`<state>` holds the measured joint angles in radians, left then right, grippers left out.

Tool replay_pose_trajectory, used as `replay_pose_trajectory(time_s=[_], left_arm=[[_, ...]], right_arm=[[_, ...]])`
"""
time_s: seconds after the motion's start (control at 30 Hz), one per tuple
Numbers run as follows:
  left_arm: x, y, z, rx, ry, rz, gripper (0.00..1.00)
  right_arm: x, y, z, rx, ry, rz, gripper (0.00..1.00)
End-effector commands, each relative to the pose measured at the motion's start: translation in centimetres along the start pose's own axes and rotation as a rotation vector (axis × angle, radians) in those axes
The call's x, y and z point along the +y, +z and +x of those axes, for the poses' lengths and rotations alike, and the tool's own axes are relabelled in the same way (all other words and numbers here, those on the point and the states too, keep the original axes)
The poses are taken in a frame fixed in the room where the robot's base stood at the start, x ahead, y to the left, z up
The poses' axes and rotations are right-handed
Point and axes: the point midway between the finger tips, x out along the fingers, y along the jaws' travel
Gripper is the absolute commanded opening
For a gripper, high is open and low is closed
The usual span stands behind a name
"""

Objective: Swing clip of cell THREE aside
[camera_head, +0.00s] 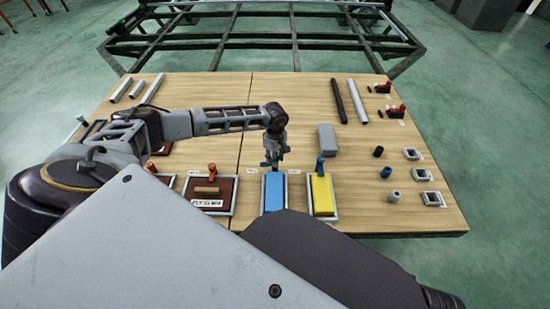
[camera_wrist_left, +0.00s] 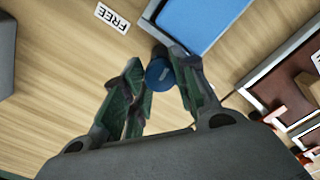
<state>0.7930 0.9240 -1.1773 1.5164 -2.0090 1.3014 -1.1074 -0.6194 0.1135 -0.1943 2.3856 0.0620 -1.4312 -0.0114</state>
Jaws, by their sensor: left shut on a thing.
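A blue cell (camera_head: 275,193) in a grey frame lies near the table's front middle; its corner shows in the wrist view (camera_wrist_left: 200,20). A blue round clip knob (camera_wrist_left: 160,73) is at that cell's near edge in the wrist view. My left gripper (camera_head: 272,163) reaches down to the far end of the blue cell; in the wrist view its fingertips (camera_wrist_left: 160,82) are closed about the knob. In the head view the gripper hides most of this clip. My right gripper is not in view.
A yellow cell (camera_head: 321,196) with a blue clip (camera_head: 320,166) stands to the right. A brown cell (camera_head: 222,198) with an orange clip (camera_head: 212,171) stands to the left. A grey block (camera_head: 326,138) lies behind the yellow cell. Bare wood (camera_head: 300,105) is free at the back middle.

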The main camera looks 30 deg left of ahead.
Motion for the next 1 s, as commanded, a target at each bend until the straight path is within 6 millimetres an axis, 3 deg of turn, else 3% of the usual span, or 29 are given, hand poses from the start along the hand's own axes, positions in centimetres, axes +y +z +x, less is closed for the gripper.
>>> replay_pose_trajectory(time_s=[0.3,0.83,0.87,1.0], left_arm=[[0.06,-0.02,-0.05,0.000,0.002,0.130,0.05],[0.06,-0.02,-0.06,0.000,0.002,0.155,0.05],[0.06,-0.02,-0.06,0.000,0.002,0.155,0.32],[0.04,-0.02,-0.05,0.000,0.001,0.154,0.50]], right_arm=[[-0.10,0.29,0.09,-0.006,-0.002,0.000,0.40],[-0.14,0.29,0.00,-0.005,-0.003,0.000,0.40],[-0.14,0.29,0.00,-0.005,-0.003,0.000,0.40],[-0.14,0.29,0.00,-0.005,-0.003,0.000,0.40]])
